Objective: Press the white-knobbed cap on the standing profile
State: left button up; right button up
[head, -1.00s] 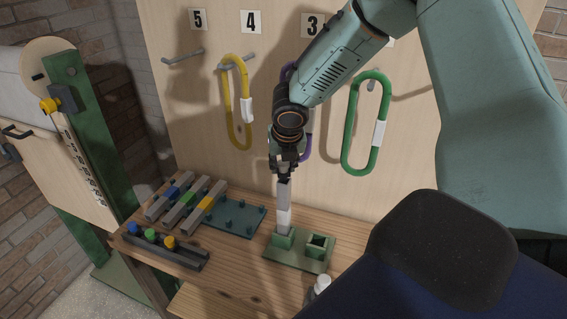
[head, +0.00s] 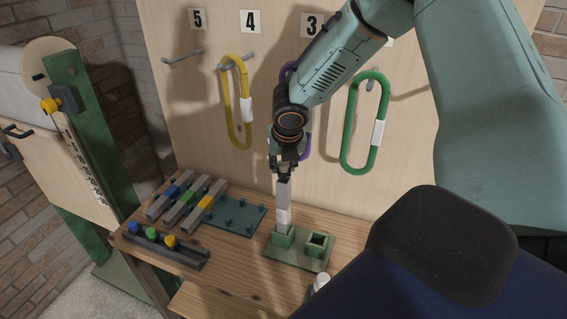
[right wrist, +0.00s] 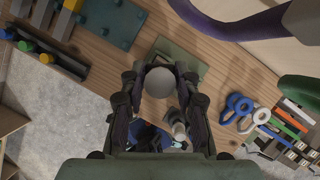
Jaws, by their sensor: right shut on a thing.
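The standing profile (head: 284,195) is a light grey upright bar with a white band, set in a green socket on the green base plate (head: 274,252). My right gripper (head: 285,172) is at its top end, pointing down. In the right wrist view my right gripper (right wrist: 159,84) has its fingers on both sides of a round whitish knob (right wrist: 159,81), the white-knobbed cap. The fingers hide the cap in the head view, so I cannot tell how far it sits on the profile. My left gripper is not in view.
An empty green socket (head: 318,243) is beside the profile. A white-topped item (head: 320,283) stands at the bench's front. Left are a dark peg plate (head: 235,216), coloured-banded bars (head: 187,206) and a dark rack (head: 168,252). Yellow (head: 228,105) and green (head: 348,130) loops hang behind.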

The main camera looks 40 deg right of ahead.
jog(key=o, duration=1)
jog(key=shift+o, duration=0.2)
jog(key=o, duration=0.4)
jog(key=shift+o, duration=0.2)
jog(key=shift+w+r, duration=0.1)
jog(key=shift+r, duration=3.35)
grip_shut()
